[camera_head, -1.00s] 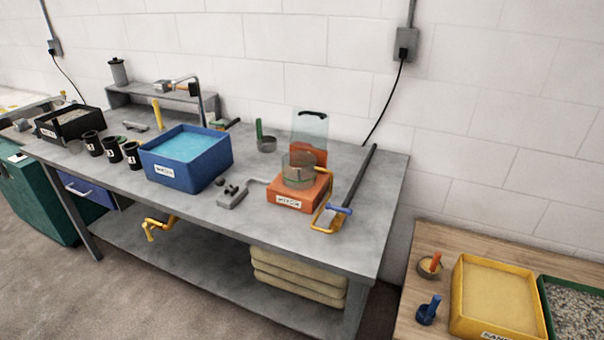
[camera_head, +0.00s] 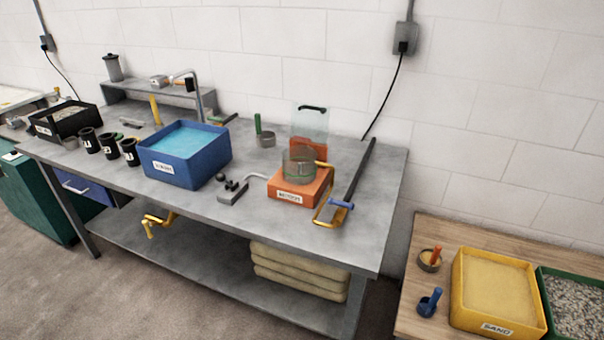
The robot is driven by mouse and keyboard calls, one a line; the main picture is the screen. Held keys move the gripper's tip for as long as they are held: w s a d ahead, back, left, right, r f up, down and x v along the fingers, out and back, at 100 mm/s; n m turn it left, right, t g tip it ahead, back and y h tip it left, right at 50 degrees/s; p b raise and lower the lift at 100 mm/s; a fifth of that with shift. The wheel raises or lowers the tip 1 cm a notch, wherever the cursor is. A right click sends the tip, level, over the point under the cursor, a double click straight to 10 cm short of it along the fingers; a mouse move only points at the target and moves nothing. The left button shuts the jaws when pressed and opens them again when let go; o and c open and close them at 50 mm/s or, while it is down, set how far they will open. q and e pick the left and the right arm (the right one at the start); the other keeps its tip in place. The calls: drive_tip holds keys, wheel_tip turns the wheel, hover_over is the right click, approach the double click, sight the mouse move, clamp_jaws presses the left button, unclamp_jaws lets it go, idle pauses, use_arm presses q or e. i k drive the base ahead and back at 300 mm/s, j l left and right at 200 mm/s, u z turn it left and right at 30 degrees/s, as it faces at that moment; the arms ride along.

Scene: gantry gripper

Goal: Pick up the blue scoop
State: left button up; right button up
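The blue scoop (camera_head: 429,303) rests on the wooden table (camera_head: 407,314) at the lower right of the head view. It is a small blue cup with a blue handle sticking up. It sits just left of the yellow sand bin and in front of a scoop with an orange handle (camera_head: 431,258). Neither of my grippers shows in the head view, so nothing is seen holding or touching the blue scoop.
The yellow bin (camera_head: 459,303) labelled SAND and a green bin of gravel (camera_head: 547,307) stand right of the scoops. The grey workbench (camera_head: 240,233) to the left holds a blue water bin (camera_head: 163,172), an orange block (camera_head: 279,190) and a yellow-framed tool (camera_head: 319,213).

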sight(427, 307)
drive_tip(key=z, duration=1.1)
